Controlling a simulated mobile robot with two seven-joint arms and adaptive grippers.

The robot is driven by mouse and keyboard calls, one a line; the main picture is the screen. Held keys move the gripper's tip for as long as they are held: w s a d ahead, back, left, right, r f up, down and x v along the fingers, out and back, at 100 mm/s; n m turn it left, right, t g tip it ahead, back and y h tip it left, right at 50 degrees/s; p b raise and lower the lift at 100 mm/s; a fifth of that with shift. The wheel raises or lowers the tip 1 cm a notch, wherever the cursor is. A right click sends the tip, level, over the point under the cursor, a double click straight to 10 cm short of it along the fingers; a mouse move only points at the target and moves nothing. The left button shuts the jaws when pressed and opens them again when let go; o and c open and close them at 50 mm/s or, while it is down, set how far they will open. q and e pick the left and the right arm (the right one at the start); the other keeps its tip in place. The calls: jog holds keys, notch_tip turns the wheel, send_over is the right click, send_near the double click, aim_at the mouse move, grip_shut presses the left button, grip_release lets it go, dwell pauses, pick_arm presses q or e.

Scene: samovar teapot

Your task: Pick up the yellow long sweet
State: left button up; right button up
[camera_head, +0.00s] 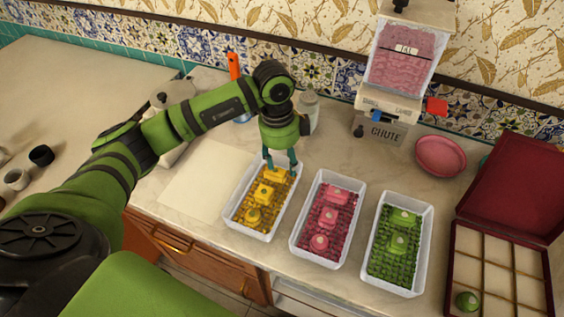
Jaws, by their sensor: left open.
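The yellow long sweet (276,175) lies at the far end of the left white tray (236,222), on a yellow bed. Two other yellow sweets lie nearer in the same tray: a blocky one (264,191) and a rounded one (253,215). My left gripper (281,164) points down over the far end of this tray. Its two fingers are apart, one toward each end of the long sweet. I cannot tell whether they touch it. The gripper partly hides the tray's far end. My right gripper is not in view.
A tray of pink sweets (293,245) and a tray of green sweets (367,276) stand to the right. An open red box (512,185) with compartments holds a green sweet (467,301). A chute dispenser (384,132) and pink plate (441,157) stand behind.

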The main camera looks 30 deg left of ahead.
aim_at(274, 172)
pick_arm(q)
jog(key=shift+w+a+r+n+y, duration=0.1)
jog(key=shift+a+n+y, duration=0.15)
jog(key=shift+a, duration=0.25)
jog(key=shift+w+a+r+n+y, duration=0.15)
jog(key=shift+a+y, duration=0.1)
jog(key=shift+a, duration=0.25)
jog(key=shift+s+a+f, duration=0.1)
jog(key=shift+s+a, duration=0.15)
jog(key=shift+a, duration=0.05)
jog(key=shift+s+f+p, duration=0.15)
jog(key=shift+f+p, duration=0.2)
jog(key=shift+p, duration=0.05)
notch_tip(274, 172, down, 5)
jog(key=shift+s+f+p, duration=0.15)
jog(key=shift+f+p, duration=0.05)
jog(key=shift+p, duration=1.05)
jog(key=shift+d+f, duration=0.1)
jog(key=shift+f, duration=0.15)
jog(key=c, duration=0.8)
